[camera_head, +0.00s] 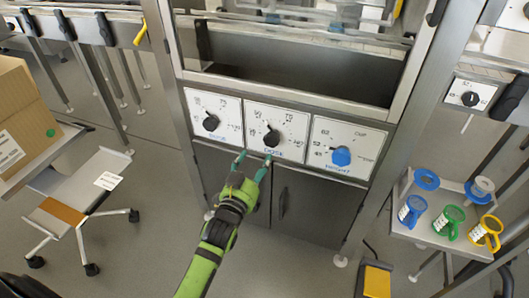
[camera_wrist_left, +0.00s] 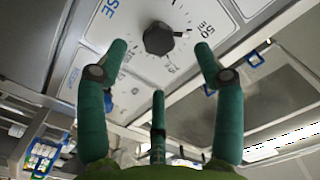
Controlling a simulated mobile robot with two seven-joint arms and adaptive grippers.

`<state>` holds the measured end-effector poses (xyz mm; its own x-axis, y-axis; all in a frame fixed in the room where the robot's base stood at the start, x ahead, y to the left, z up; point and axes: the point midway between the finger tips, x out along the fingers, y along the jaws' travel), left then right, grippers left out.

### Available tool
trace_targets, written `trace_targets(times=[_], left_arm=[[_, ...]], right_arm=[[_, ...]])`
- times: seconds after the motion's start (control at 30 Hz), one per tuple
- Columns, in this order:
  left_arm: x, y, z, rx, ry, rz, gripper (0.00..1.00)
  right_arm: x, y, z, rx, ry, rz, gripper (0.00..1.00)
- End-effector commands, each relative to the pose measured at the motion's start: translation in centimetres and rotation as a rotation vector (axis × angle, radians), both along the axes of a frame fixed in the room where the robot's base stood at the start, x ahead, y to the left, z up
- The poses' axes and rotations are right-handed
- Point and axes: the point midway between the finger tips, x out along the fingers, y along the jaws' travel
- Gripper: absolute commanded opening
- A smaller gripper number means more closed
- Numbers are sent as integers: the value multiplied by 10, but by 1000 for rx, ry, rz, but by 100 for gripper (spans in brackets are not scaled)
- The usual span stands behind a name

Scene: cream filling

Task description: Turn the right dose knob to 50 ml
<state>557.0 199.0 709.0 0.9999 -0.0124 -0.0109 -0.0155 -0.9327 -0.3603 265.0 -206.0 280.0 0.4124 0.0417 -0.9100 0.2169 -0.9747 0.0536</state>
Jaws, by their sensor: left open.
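Three white dial panels sit in a row on the machine front. The middle one, labelled DOSE, has a dark knob (camera_head: 271,137), also in the left wrist view (camera_wrist_left: 158,39). There, its pointer sticks out to the right, near the "50 ml" print. The left panel has another dark knob (camera_head: 210,122). The right panel has a blue knob (camera_head: 341,156). My left gripper (camera_head: 254,160) is open, just below the middle knob in the head view. In the left wrist view its fingers (camera_wrist_left: 160,49) are spread to either side of the knob, apart from it. My right gripper is out of view.
Grey cabinet doors (camera_head: 308,205) are below the panels. A shelf (camera_head: 427,233) at the right holds several coloured cups and rings. A wheeled stool (camera_head: 87,185) and a cardboard box (camera_head: 22,115) stand at the left.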

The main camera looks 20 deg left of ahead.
Motion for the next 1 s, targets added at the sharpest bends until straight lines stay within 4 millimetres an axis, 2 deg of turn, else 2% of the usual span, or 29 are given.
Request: trace_targets(times=[0.03,0.13,0.3,0.43,0.7,0.83,1.0], left_arm=[[8,-1,-1,-115,-2,2,68],[20,-5,1,-314,-1,-5,68],[32,-9,5,-484,0,-18,68],[45,-10,5,-497,-2,-19,68],[85,-11,5,-494,-1,-19,68],[96,-12,5,-493,0,-18,68],[100,-12,6,-492,0,-18,68]], right_arm=[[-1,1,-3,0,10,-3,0],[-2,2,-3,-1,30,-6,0],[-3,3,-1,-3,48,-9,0],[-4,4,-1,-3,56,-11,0],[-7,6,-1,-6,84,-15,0],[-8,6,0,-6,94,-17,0],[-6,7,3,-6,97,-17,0]])
